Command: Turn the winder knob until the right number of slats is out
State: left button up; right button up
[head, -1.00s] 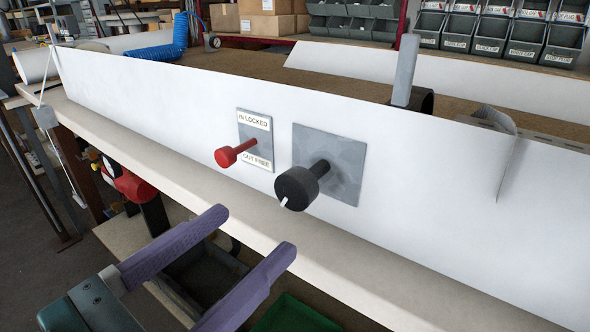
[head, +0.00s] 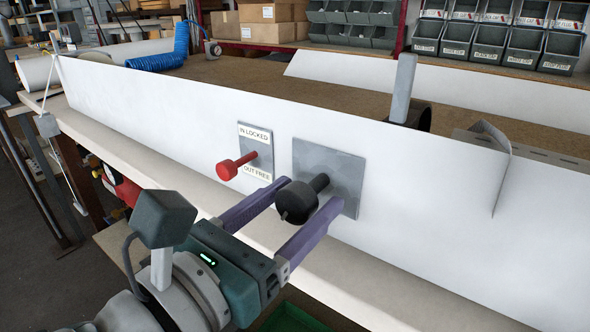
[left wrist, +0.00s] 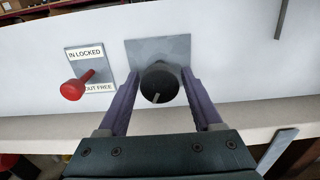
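The black winder knob (head: 300,198) sticks out from a grey square plate (head: 335,165) on the white panel (head: 440,185). It also shows in the left wrist view (left wrist: 159,84), with a pale mark on its face. My left gripper (head: 305,200) has one purple finger on each side of the knob, spread apart; I cannot tell whether they touch it. Left of the knob is a red pin (head: 235,165) on a plate labelled "IN LOCKED" above and "OUT FREE" below; it sticks out from the plate. The right gripper is not in view. I cannot make out any slats.
A bench edge (head: 150,158) runs below the white panel. Behind the panel, the bench holds a blue coiled hose (head: 165,58) and an upright grey bar (head: 403,88). Grey bins (head: 490,42) and cardboard boxes (head: 268,30) stand at the back.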

pick_arm(q)
grip_shut()
dwell(0.3)
